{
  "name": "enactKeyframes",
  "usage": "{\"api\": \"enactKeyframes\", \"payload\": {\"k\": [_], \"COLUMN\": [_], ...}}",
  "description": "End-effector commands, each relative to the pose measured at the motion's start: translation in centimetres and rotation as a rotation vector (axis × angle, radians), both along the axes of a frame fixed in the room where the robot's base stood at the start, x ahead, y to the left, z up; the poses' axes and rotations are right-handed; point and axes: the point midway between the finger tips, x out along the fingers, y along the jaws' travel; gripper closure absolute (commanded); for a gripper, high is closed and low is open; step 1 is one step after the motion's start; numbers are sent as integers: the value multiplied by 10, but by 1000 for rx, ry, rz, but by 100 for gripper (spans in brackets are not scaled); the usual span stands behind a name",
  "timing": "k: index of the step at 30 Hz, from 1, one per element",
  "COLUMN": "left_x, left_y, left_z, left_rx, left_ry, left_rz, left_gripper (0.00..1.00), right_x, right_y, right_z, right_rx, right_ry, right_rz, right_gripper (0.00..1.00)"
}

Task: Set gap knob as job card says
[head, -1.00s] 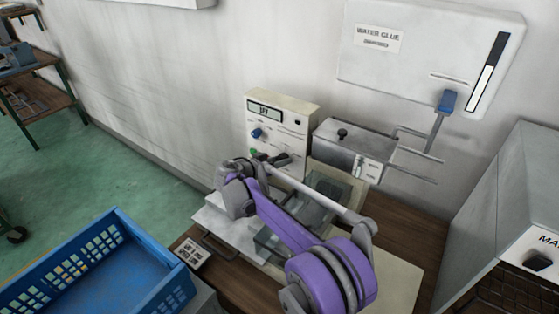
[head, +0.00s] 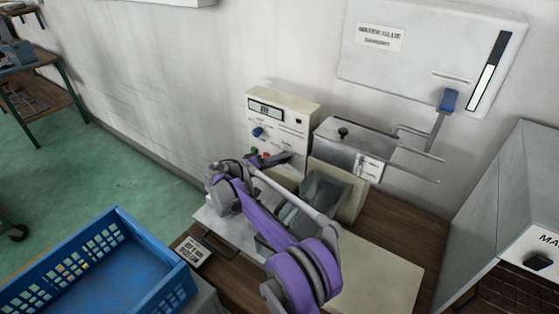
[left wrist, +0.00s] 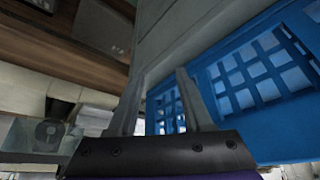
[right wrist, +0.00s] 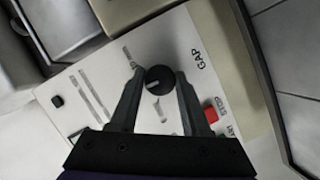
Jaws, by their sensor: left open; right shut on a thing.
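The cream control panel (head: 284,119) stands against the wall, with a small display (head: 265,108), a blue knob (head: 258,133), a green button (head: 253,151) and a red button (head: 266,155). In the right wrist view, the black gap knob (right wrist: 158,80) with a white pointer line sits beside the word GAP. My right gripper (right wrist: 159,78) is shut on the knob, one finger on each side. In the head view my right gripper (head: 287,157) hides it. My left gripper (left wrist: 160,78) is open and empty.
A blue crate (head: 180,280) stands at the lower left and shows near my left gripper. A metal box (head: 345,148) with rods stands right of the panel. The water glue unit (head: 420,50) hangs above. A grey machine (head: 500,205) stands at the right.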

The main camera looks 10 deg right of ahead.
Motion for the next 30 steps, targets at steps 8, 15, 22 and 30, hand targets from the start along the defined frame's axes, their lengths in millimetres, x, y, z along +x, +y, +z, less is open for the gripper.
{"api": "enactKeyframes", "payload": {"k": [8, 15, 22, 30], "left_x": [0, 0, 0, 0], "left_y": [0, 0, 0, 0], "left_z": [-1, -1, -1, -1], "left_rx": [0, 0, 0, 0], "left_ry": [0, 0, 0, 0], "left_rz": [0, 0, 0, 0], "left_gripper": [50, 50, 50, 50], "right_x": [0, 0, 0, 0], "right_y": [0, 0, 0, 0], "right_z": [0, 0, 0, 0], "right_rx": [-31, -32, -32, -31], "right_ry": [30, 32, 31, 30], "right_rz": [1, 2, 1, 1], "right_gripper": [100, 100, 34, 24]}}
